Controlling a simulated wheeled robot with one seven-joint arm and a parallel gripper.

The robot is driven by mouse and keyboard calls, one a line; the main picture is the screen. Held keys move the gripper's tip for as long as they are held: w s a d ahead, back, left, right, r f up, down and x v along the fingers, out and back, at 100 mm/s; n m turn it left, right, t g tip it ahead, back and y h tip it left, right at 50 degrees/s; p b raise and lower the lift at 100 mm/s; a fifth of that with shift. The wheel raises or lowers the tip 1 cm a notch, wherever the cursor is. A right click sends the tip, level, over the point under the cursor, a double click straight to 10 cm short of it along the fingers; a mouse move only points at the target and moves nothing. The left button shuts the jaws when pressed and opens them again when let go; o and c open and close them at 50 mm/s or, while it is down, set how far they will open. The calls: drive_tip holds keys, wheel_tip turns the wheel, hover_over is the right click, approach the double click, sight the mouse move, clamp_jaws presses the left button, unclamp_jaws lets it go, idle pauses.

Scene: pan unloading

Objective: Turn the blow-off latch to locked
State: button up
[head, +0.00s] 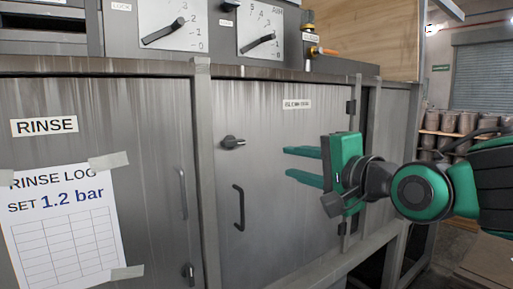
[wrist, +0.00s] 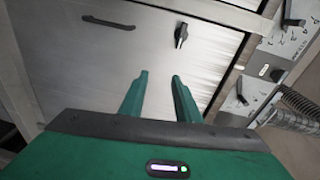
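The blow-off latch (head: 232,142) is a small black turn knob on the middle grey metal door (head: 270,200), below and left of a small label (head: 297,104) whose print is blurred. Its grip lies about level in the head view. In the wrist view the latch (wrist: 181,36) shows ahead of the fingertips. My gripper (head: 287,161) is open and empty, to the right of the latch and apart from it. Its two green fingers point left in the head view; they also show in the wrist view (wrist: 160,75).
A black bar handle (head: 239,207) is below the latch. The left door (head: 100,110) carries a RINSE label, a taped log sheet (head: 65,225), a handle and another small latch (head: 189,271). Dials (head: 170,30) sit above. Hinges (head: 351,107) line the middle door's right edge.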

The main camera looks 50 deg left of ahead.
drive_tip(key=g+y, duration=0.1)
approach(236, 144)
drive_tip(key=a, duration=0.5)
drive_tip(key=w+a, duration=0.1)
drive_tip(key=a, duration=0.2)
drive_tip(key=shift+a, duration=0.1)
clamp_jaws()
